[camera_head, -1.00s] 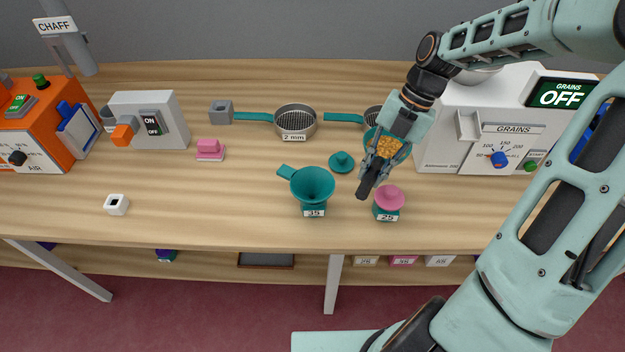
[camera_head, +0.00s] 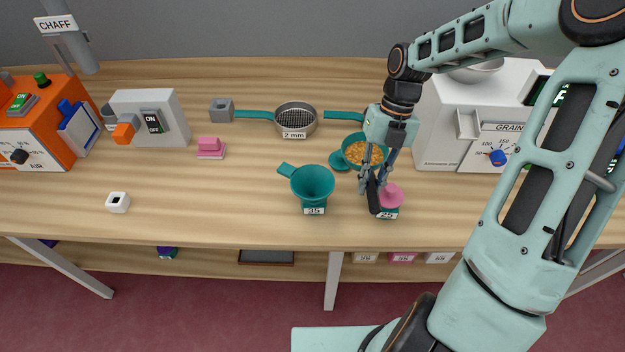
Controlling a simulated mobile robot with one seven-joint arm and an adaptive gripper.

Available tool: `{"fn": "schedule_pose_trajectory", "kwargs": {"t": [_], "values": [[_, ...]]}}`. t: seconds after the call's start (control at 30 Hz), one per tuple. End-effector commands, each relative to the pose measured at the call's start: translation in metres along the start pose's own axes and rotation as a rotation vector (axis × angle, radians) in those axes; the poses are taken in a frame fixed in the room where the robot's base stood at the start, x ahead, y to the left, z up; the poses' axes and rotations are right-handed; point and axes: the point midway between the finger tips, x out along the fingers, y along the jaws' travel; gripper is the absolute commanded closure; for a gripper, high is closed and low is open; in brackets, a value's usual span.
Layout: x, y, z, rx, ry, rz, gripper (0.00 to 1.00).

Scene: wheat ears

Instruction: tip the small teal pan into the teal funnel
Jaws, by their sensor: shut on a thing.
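The small teal pan (camera_head: 347,144) holds golden grains (camera_head: 362,156) and looks about level. My gripper (camera_head: 369,184) is shut on its dark handle (camera_head: 374,199), which points toward the front. The pan appears held above the table, partly hidden by my gripper. The teal funnel (camera_head: 313,181) sits upright on a container labelled 35 (camera_head: 314,209), to the left of the pan and nearer the front. The pan is apart from the funnel.
A container labelled 25 with a pink top (camera_head: 392,194) stands close beside the handle. A 2 mm sieve (camera_head: 295,120) stands behind the funnel. The white GRAINS machine (camera_head: 440,140) stands right.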

Motion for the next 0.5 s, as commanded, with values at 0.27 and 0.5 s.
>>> {"fn": "schedule_pose_trajectory", "kwargs": {"t": [0.27, 0.5], "values": [[0.003, 0.013, -0.007, 0.016, -0.065, -0.111, 1.0], [0.005, 0.019, -0.01, 0.033, -0.107, -0.181, 1.0]]}}
